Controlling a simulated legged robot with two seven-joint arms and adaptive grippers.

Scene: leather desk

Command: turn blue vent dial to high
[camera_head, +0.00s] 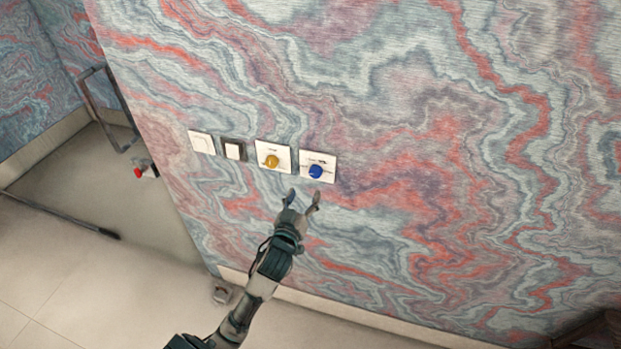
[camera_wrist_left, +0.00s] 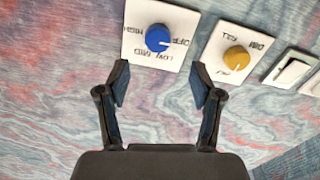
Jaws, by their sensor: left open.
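The blue vent dial (camera_head: 316,171) is a round knob on a white square plate on the marbled wall. In the left wrist view the blue dial (camera_wrist_left: 158,38) has the labels HIGH, OFF, LOW and MID around it, and its pale pointer mark faces the OFF label. My left gripper (camera_head: 304,197) is open and empty, just below the plate in the head view. In the left wrist view the fingers of my left gripper (camera_wrist_left: 160,72) stand apart, with the dial beyond the gap between them and not touched. My right gripper is not in view.
A yellow dial (camera_head: 271,161) on a white plate (camera_wrist_left: 236,60) sits close beside the blue one. Two switches, one dark-framed (camera_head: 233,149) and one white (camera_head: 201,142), are further left. The wall right of the blue dial is clear.

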